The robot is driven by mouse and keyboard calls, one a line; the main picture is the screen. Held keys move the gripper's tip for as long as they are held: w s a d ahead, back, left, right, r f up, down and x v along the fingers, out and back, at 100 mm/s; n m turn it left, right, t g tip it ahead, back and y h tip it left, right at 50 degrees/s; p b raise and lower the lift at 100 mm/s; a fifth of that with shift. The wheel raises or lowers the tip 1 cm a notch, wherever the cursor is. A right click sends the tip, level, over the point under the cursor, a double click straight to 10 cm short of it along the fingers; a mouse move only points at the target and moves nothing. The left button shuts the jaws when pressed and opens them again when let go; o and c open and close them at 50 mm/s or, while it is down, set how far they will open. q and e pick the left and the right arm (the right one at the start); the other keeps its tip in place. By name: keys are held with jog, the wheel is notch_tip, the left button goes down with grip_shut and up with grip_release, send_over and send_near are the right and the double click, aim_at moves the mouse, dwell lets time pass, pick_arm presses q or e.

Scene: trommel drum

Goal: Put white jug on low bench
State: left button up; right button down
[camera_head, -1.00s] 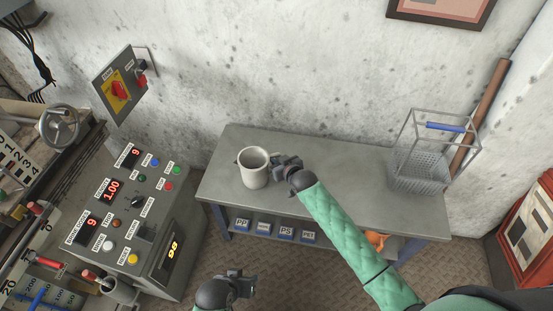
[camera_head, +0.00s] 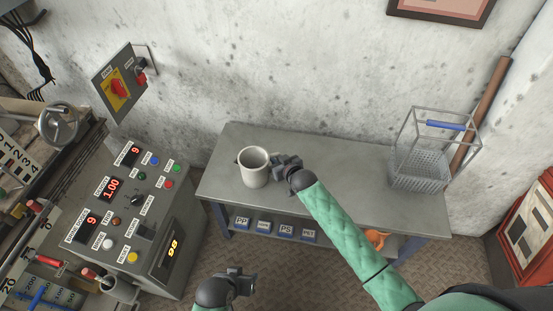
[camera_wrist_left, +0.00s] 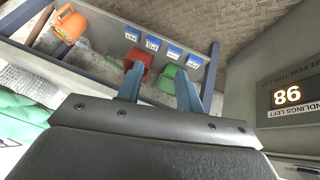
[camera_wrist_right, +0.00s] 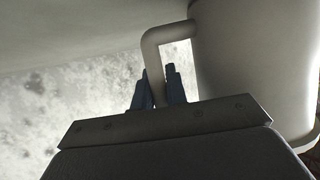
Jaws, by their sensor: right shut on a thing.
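The white jug (camera_head: 253,168) stands at the left part of the low grey bench (camera_head: 335,178) in the head view. It looks upright, at or just on the bench top; I cannot tell whether its base fully touches. My right gripper (camera_head: 279,170) is at the jug's right side. In the right wrist view my right gripper (camera_wrist_right: 158,88) is shut on the handle of the jug (camera_wrist_right: 255,65). My left gripper (camera_head: 245,280) is low in front of the bench, empty. In the left wrist view its fingers (camera_wrist_left: 160,85) stand apart.
A wire basket (camera_head: 422,165) with a blue handle stands at the bench's right end. A control console (camera_head: 135,215) is at the left. The bench middle is clear behind my right arm.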

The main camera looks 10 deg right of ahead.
jog(key=c, duration=1.3)
grip_release()
